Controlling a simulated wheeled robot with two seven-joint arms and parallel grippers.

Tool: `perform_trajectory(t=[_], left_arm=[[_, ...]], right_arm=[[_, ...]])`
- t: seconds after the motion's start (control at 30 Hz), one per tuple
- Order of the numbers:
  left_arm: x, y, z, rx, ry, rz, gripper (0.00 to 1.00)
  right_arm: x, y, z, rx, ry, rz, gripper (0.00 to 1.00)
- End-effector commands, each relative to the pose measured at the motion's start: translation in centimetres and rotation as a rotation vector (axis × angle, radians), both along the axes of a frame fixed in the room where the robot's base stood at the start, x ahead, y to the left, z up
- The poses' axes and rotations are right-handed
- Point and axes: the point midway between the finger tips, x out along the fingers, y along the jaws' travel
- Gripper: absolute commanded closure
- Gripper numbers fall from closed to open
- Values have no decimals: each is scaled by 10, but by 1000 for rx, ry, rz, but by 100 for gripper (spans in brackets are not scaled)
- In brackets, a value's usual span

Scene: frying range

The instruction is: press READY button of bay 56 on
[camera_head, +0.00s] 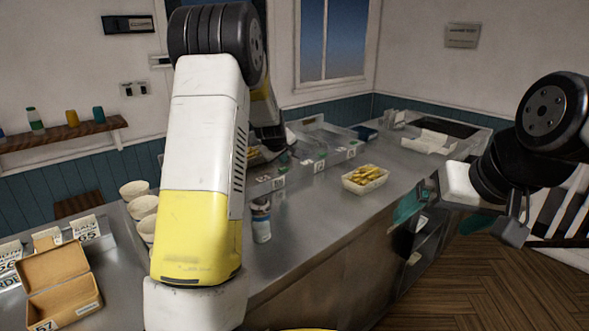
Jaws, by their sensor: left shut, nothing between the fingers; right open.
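My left arm fills the middle of the view, and its dark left gripper (284,150) shows partly behind it, over the counter near the clear-walled bays (320,148). It is shut and holds nothing. Small number tags stand on the bays' front edge, too small to read. I cannot make out bay 56 or its READY button; my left arm hides part of the counter. My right gripper (515,215) is at the right, open and empty, beyond the counter's front edge.
A tray of fries (365,178) and a small can (261,220) stand on the steel counter (310,225). An open brown box (62,280) marked 57, number cards (85,228) and pale cups (135,190) are at the left. Wooden floor is clear at lower right.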

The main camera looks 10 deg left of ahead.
Motion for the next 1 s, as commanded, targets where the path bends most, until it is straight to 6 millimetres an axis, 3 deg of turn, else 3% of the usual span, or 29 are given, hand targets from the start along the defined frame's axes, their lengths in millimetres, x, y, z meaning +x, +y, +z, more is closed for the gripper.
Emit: perform_trajectory(t=[1.0], left_arm=[[0,0,-9,0,0,0,100]], right_arm=[[0,0,0,0,0,0,2]])
